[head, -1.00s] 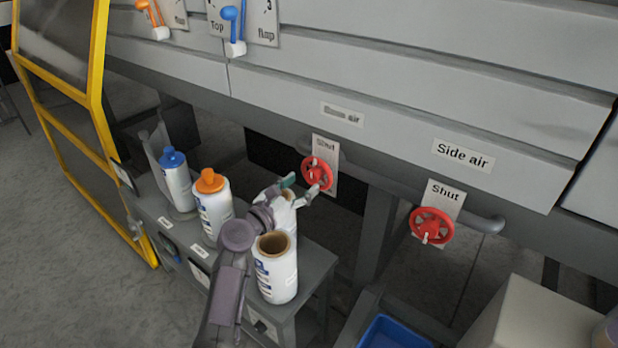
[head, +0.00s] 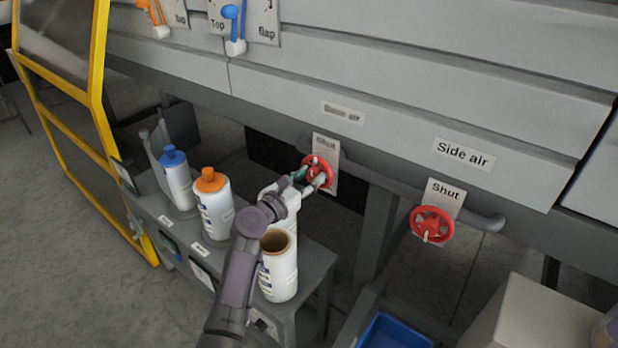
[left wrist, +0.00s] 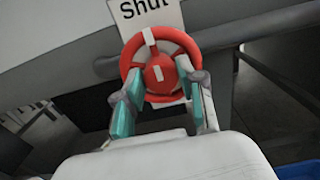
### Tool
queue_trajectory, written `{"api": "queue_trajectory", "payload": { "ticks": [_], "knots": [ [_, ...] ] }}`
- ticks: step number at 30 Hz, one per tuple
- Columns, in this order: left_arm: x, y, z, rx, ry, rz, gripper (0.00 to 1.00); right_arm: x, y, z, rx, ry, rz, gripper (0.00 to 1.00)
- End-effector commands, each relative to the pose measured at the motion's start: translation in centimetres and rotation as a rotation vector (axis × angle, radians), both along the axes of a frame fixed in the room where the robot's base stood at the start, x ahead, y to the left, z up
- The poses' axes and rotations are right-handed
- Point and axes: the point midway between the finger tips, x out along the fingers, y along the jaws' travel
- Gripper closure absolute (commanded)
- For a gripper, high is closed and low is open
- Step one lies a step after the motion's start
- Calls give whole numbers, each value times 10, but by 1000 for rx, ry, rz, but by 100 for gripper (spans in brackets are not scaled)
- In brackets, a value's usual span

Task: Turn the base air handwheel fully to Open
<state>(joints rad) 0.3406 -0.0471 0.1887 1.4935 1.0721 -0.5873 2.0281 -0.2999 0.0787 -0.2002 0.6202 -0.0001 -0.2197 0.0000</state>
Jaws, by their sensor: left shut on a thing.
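The base air handwheel (head: 316,164) is red, on the pipe below the machine's panel. Its label (head: 342,113) is blurred in the head view, and a "Shut" plate (left wrist: 146,9) stands behind its top in the left wrist view. My left gripper (head: 312,178) is at the wheel's lower part. In the left wrist view its two teal-padded fingers (left wrist: 158,108) lie on either side of the lower hub and rim of the wheel (left wrist: 131,58), shut on it. My right gripper is in neither view.
The side air handwheel (head: 432,224), also red with a "Shut" plate, is to the right. Below my left arm, a grey stand (head: 316,262) holds several bottles, with orange-capped (head: 214,203) and blue-capped (head: 176,180) ones. A blue bin (head: 393,333) is lower right.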

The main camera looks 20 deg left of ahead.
Motion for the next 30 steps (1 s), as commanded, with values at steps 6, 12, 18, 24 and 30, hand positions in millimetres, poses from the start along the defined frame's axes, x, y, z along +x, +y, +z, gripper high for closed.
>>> {"api": "queue_trajectory", "payload": {
  "ticks": [6,12,18,24,30],
  "knots": [
    [0,0,-1,23,-7,-1,96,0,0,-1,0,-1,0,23],
    [0,-1,-1,108,-37,-1,96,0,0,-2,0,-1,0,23],
    [-1,-1,-2,255,-91,-2,96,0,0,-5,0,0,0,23],
    [-1,-1,-3,436,-155,0,96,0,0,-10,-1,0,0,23],
    [-1,-2,-3,615,-221,0,96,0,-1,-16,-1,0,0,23]
  ]
}}
